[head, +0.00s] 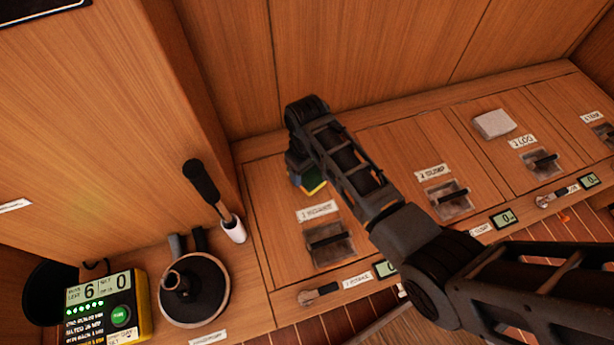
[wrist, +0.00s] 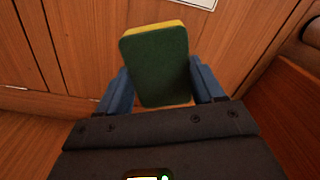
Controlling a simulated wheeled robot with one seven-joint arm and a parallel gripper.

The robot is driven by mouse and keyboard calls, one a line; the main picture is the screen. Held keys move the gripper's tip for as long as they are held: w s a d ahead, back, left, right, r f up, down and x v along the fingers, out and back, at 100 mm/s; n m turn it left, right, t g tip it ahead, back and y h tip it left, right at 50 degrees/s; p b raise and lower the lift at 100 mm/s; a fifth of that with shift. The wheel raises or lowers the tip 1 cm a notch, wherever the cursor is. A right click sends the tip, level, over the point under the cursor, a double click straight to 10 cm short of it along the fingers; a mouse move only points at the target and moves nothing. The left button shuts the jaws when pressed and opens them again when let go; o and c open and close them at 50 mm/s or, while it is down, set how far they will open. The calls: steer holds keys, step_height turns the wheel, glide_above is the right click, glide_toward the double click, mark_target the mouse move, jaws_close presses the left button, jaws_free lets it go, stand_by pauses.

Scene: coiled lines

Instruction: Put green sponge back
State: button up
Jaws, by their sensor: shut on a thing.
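The green sponge (wrist: 157,66) has a dark green face and a yellow edge. In the wrist view it stands between the two blue fingers of my gripper (wrist: 160,88), which is shut on it. In the head view only a small part of the sponge (head: 314,185) shows below my gripper (head: 305,175), over the leftmost panel of the counter. My arm hides much of it there. I cannot tell whether the sponge touches the panel.
The counter has several labelled panels with dark recessed handles (head: 330,244). A pale block (head: 493,123) lies on a panel at right. At left are a brush in a white holder (head: 234,230), a round dark-topped vessel (head: 194,290) and a yellow-black device (head: 107,308). A wooden wall stands behind.

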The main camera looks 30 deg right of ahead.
mark_target(307, 173)
steer(key=shift+f+b, duration=0.45)
steer(key=shift+f, duration=1.2)
steer(key=shift+f, duration=0.15)
steer(key=o, duration=1.1)
step_height(307, 173, up, 12)
steer(key=p, duration=0.3)
